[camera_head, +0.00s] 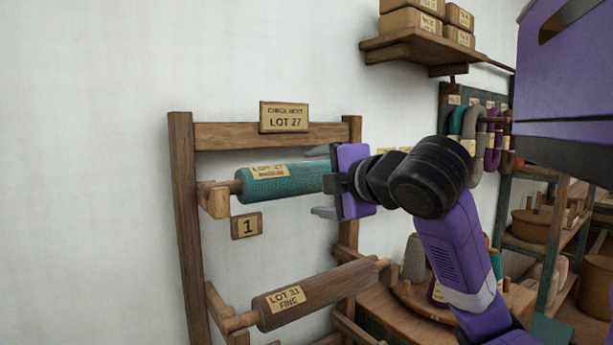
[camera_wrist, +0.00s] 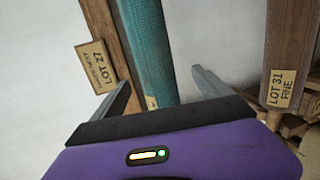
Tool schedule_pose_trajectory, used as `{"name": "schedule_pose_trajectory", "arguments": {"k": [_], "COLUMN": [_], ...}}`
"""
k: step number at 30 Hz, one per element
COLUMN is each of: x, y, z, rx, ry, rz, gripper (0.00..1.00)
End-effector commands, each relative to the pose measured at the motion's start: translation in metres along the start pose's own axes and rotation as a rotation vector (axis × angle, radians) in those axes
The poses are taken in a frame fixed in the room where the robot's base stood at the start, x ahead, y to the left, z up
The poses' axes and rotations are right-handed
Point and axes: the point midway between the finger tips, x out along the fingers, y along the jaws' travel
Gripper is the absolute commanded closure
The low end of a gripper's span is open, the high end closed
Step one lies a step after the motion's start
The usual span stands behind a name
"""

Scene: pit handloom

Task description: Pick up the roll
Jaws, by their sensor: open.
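A teal roll (camera_head: 290,183) with a tan label lies across the upper pegs of a wooden rack (camera_head: 186,220), below the LOT 27 sign (camera_head: 284,117). Its right end is hidden behind my gripper (camera_head: 312,182). My gripper is open, with one finger above and one below the roll's line in the head view.
A brown roll (camera_head: 320,291) labelled LOT 31 FINE lies on the lower pegs. A number 1 plate (camera_head: 247,225) hangs below the teal roll. A wall shelf with boxes (camera_head: 411,22) is at upper right. A table (camera_head: 395,310) with spools stands at right. The left wall is bare.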

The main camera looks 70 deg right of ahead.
Motion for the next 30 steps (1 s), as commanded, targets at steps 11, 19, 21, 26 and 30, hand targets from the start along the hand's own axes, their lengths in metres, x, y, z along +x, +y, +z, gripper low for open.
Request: {"name": "schedule_pose_trajectory", "arguments": {"k": [11, 19, 21, 26, 30], "x": [0.046, 0.060, 0.060, 0.060, 0.060], "y": [0.009, 0.008, 0.008, 0.008, 0.008], "z": [0.005, 0.005, 0.005, 0.005, 0.005], "rx": [0.005, 0.005, 0.005, 0.005, 0.005], "ry": [0.001, 0.001, 0.001, 0.001, 0.001], "rz": [-0.002, 0.002, 0.003, 0.003, 0.003], "gripper": [0.12, 0.12, 0.12, 0.32, 0.59]}}
